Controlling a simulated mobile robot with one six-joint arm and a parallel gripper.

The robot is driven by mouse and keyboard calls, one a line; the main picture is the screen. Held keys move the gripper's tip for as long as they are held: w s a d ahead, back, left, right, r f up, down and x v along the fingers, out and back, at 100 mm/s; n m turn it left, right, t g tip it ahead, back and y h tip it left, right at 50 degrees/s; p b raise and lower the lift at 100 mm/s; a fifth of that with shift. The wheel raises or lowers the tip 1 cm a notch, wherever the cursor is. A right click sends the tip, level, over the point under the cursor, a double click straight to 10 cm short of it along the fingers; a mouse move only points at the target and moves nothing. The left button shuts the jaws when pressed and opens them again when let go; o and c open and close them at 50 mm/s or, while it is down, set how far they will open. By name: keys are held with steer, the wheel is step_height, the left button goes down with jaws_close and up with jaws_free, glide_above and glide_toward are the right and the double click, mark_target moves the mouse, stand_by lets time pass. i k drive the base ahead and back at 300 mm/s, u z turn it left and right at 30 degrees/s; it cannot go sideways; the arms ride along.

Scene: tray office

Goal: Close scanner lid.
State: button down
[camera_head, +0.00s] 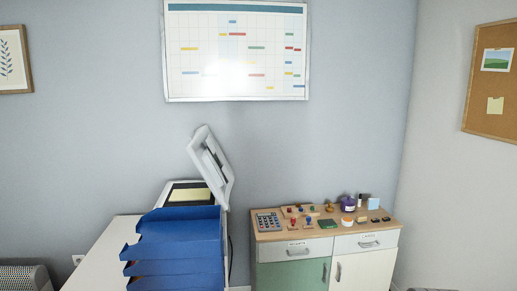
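The scanner (178,186) stands at the far end of a white desk, against the wall. Its lid (212,165) is raised and tilted, standing up on the right side of the scanner. A yellowish sheet (190,195) shows on the dark scanner bed. The front of the scanner is hidden behind a stack of blue trays. My gripper is not in this view.
The blue tray stack (175,245) stands on the white desk (98,262), in front of the scanner. To the right, a low cabinet (340,241) holds a calculator (268,222), stamps and other small items. A gap separates desk and cabinet.

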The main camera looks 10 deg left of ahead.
mark_target(209, 166)
steer(key=i, duration=2.5)
steer(key=u, duration=3.3)
steer(key=i, duration=0.6)
steer(key=z, duration=1.55)
